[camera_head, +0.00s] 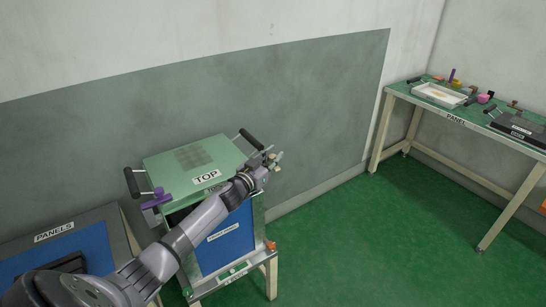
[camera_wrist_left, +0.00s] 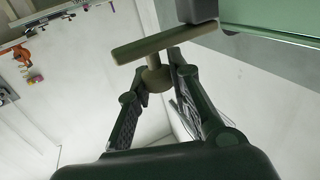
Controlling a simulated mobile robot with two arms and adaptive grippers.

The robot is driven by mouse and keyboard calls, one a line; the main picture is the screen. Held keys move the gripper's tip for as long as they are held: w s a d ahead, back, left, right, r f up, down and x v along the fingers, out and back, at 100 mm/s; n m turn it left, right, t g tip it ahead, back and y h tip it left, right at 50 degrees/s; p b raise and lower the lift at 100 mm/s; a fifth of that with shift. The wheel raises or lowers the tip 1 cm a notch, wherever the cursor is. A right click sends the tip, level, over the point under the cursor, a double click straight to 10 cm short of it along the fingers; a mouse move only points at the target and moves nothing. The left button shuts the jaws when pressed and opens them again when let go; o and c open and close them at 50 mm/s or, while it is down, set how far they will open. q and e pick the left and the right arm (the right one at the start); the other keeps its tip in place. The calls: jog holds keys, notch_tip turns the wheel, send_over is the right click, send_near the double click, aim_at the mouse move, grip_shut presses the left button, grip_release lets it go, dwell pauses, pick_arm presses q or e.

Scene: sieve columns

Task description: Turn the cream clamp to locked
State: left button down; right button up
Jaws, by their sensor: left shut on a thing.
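The cream clamp (camera_wrist_left: 163,43) is a flat bar on a short stem with a rounded knob in the left wrist view. In the head view the cream clamp (camera_head: 279,157) shows at the right edge of the green top (camera_head: 168,167) marked TOP, partly hidden by my gripper. My left gripper (camera_wrist_left: 158,82) has its two fingers closed on the clamp's knob, below the bar. The left gripper (camera_head: 271,161) also shows in the head view, with its arm reaching across the cabinet front. My right gripper is in neither view.
A purple clamp (camera_head: 156,199) sits at the top's left edge, by a black handle (camera_head: 131,183). An orange clamp (camera_head: 270,246) is lower right on the stand. A PANELS rack (camera_head: 53,232) stands left. A bench (camera_head: 456,119) with a white tray (camera_head: 440,96) stands right. Green floor between is clear.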

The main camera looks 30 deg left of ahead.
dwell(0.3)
pick_arm(q)
jog(key=shift+s+a+m+h+p, duration=0.1)
jog(key=shift+s+m+h+p, duration=0.2)
jog(key=shift+h, duration=0.35)
jog(key=shift+w+m+h+p, duration=0.1)
jog(key=shift+m+h, duration=0.3)
jog(key=shift+h, duration=0.25)
jog(key=c, duration=1.4)
grip_release()
jog(key=shift+s, duration=0.1)
jog(key=shift+c, duration=0.2)
jog(key=s+a, duration=0.1)
jog(key=s, duration=1.1)
jog(key=shift+a, duration=0.3)
